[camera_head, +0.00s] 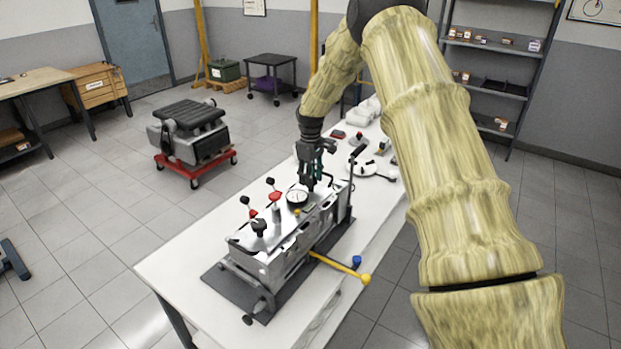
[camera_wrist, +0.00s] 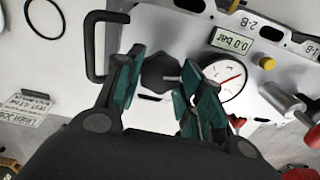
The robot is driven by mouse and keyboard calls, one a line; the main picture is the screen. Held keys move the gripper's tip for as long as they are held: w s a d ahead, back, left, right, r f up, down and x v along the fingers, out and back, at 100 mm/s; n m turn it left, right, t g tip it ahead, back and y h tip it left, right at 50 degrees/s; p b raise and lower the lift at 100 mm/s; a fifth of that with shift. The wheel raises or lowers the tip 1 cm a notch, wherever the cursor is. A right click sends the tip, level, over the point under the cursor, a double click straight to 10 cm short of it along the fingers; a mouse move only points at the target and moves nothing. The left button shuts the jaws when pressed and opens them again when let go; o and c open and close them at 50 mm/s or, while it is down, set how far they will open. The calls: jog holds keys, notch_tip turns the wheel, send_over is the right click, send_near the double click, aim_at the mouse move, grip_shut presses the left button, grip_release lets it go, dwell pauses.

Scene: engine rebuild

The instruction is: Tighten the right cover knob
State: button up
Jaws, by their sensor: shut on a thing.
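A black lobed cover knob (camera_wrist: 160,72) sits on the grey metal cover (camera_wrist: 172,28) in the wrist view. My gripper (camera_wrist: 164,80) has its teal-padded fingers on either side of this knob and is shut on it. In the head view my gripper (camera_head: 313,180) points down at the far right end of the engine block (camera_head: 285,262) and hides the knob there. A second black knob (camera_head: 259,227) stands at the near left end of the cover, clear of my gripper.
A round gauge (camera_wrist: 225,78) and a display reading 0.0 bar (camera_wrist: 233,44) lie close to my right finger. A black handle (camera_wrist: 97,45) is close on the left. Red-topped levers (camera_head: 275,198) rise from the cover. A yellow-ended bar (camera_head: 340,266) sticks out in front.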

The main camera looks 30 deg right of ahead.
jog(key=m, duration=0.4)
jog(key=shift+d+m, duration=0.1)
jog(key=shift+m, duration=0.2)
jog(key=m, duration=1)
jog(key=shift+m, duration=2.9)
jog(key=o, duration=1)
jog(key=shift+r, duration=0.1)
notch_tip(320, 180, up, 12)
jog(key=shift+f, duration=0.1)
